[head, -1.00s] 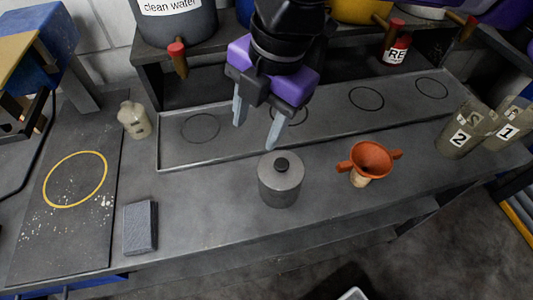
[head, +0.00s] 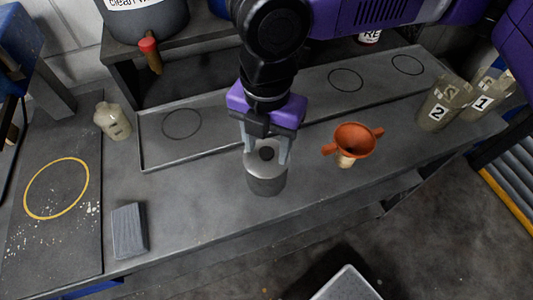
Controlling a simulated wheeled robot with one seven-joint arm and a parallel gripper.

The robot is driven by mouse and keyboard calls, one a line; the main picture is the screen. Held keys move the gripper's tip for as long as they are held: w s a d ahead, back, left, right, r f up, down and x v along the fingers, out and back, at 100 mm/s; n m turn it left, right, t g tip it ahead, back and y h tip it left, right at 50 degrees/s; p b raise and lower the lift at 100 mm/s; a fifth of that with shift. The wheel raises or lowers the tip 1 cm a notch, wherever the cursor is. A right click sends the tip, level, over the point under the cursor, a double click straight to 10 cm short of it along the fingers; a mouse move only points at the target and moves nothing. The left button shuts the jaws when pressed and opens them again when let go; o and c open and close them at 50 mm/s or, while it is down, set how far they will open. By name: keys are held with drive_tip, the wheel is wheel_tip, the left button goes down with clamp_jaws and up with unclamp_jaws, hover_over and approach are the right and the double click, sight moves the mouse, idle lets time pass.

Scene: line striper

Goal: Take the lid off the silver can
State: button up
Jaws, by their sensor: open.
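The silver can (head: 267,184) stands upright on the grey bench near its front edge. Its lid, with a dark round knob (head: 267,154) in the middle, sits on top. My gripper (head: 267,158) is right over the can, pointing down. Its two grey fingers are apart, one on each side of the knob, with the tips near the lid. I cannot tell whether the fingertips touch the lid.
An orange funnel (head: 354,141) stands on the bench right of the can. A grey block (head: 129,230) and a pale bottle (head: 112,121) are to the left. A shallow tray (head: 215,118) with marked circles lies behind. Numbered cups (head: 440,104) stand at far right.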

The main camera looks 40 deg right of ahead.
sight(266, 152)
drive_tip(key=shift+f, duration=0.2)
clamp_jaws()
drive_tip(key=shift+r, duration=0.15)
wheel_tip(266, 152, up, 20)
drive_tip(key=shift+p, duration=0.45)
